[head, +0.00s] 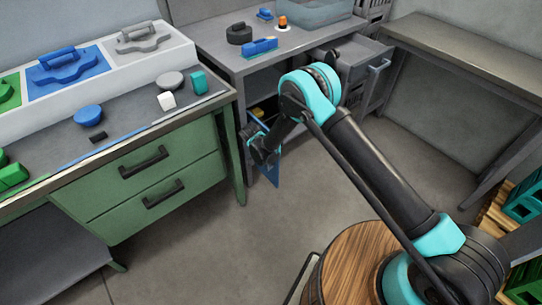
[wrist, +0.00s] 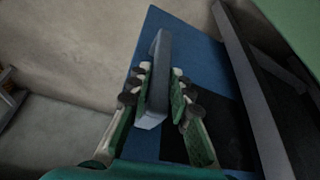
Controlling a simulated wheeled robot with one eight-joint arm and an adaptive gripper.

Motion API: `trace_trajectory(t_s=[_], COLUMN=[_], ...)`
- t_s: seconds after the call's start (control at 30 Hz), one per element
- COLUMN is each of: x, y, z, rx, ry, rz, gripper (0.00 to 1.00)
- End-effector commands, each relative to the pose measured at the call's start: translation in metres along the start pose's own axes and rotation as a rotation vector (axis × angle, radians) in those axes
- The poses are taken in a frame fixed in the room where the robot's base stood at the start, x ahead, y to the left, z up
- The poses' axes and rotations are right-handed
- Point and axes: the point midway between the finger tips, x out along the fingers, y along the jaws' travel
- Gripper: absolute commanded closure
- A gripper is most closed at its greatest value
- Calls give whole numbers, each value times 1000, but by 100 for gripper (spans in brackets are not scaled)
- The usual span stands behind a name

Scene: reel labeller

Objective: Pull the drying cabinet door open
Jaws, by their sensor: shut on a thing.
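The blue cabinet door (head: 272,174) is low under the grey bench, partly hidden behind my gripper in the head view. It also fills the middle of the wrist view (wrist: 196,45), with a dark patch that may be shadow. A grey bar handle (wrist: 158,60) stands out from the door. My gripper (wrist: 160,88) has its fingers on both sides of this handle and is shut on it. In the head view my gripper (head: 262,150) is at the door, which appears to stand at an angle out from the bench front, partly open.
A green drawer unit (head: 150,175) stands close on the left of the door. A grey drawer (head: 355,58) sticks out to the right. A grey post (wrist: 250,90) runs beside the door in the wrist view. The floor (head: 225,235) in front is clear.

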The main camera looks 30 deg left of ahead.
Motion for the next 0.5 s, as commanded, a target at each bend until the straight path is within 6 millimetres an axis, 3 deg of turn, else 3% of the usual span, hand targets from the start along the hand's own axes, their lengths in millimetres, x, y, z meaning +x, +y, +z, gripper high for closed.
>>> trace_trajectory(t_s=[0.43,0.47,0.5], x=[-1,-1,-1], y=[-3,-3,-3], z=[2,2,1], rx=[-2,-2,-1], ry=[1,1,1], rz=[-5,-5,-5], gripper=[100,78,73])
